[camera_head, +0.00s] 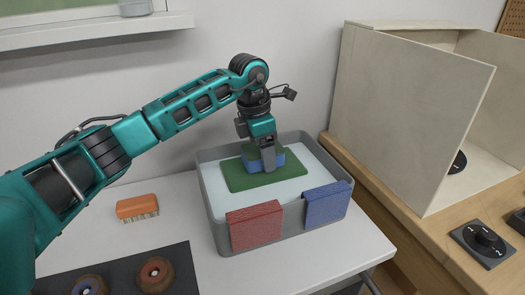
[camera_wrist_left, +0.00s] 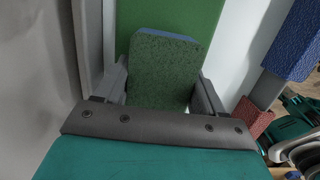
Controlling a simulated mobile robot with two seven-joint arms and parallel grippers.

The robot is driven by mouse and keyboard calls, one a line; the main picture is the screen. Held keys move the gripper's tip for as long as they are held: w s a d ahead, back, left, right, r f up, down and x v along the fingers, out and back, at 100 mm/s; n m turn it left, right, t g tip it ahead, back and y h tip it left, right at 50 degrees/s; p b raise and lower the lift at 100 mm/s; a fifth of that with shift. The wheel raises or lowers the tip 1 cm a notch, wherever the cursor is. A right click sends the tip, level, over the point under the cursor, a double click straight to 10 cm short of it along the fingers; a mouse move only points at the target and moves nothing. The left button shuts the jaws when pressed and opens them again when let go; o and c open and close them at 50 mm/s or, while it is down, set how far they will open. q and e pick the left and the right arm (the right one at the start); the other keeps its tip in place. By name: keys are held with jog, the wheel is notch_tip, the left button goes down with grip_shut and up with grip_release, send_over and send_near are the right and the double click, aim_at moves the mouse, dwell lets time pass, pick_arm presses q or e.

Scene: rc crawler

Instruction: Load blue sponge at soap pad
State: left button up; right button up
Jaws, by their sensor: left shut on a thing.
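The blue sponge (camera_head: 275,159) has a green scouring face, which fills the middle of the left wrist view (camera_wrist_left: 165,68). My left gripper (camera_head: 267,160) points down and is shut on the sponge, with a finger on each side of it. The sponge is at the green soap pad (camera_head: 262,179), which lies in the grey tub. From these views I cannot tell whether the sponge presses on the pad or hovers just over it. The pad also shows behind the sponge in the left wrist view (camera_wrist_left: 205,20).
The grey tub (camera_head: 222,237) has a red panel (camera_head: 254,225) and a blue panel (camera_head: 327,204) on its front rim. An orange brush (camera_head: 137,207) and a dark mat (camera_head: 178,262) with round pieces lie to the left. A wooden box (camera_head: 415,110) stands right.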

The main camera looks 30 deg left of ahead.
pick_arm(q)
jog(key=shift+f, duration=0.6)
dwell(1.1)
jog(key=shift+r+p, duration=1.75)
jog(key=shift+r, duration=0.85)
jog(key=shift+r+p, duration=0.4)
jog(key=shift+r, duration=0.6)
